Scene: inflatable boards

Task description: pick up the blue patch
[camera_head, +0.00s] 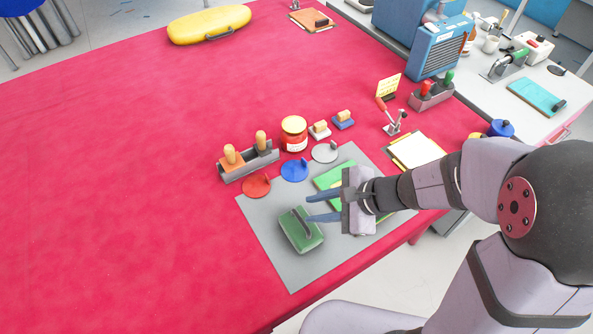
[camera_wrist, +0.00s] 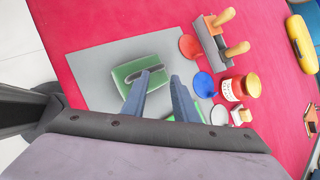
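The blue patch (camera_head: 294,171) is a flat round disc with a small upright tab. It lies between a red disc (camera_head: 256,186) and a grey disc (camera_head: 325,153) at the far edge of the grey mat (camera_head: 273,246). In the wrist view the blue patch (camera_wrist: 204,86) is right of the fingers, with the red disc (camera_wrist: 188,47) beyond it. My gripper (camera_head: 308,207) is open and empty, its two blue-grey fingers apart over the mat. It is nearer the front than the blue patch and does not touch it. The fingers (camera_wrist: 160,76) also show in the wrist view.
A green handled block (camera_head: 300,232) sits on the mat beside the fingers. A green flat piece (camera_head: 332,174) is partly hidden by my gripper. The red table (camera_head: 120,180) is clear on the left.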

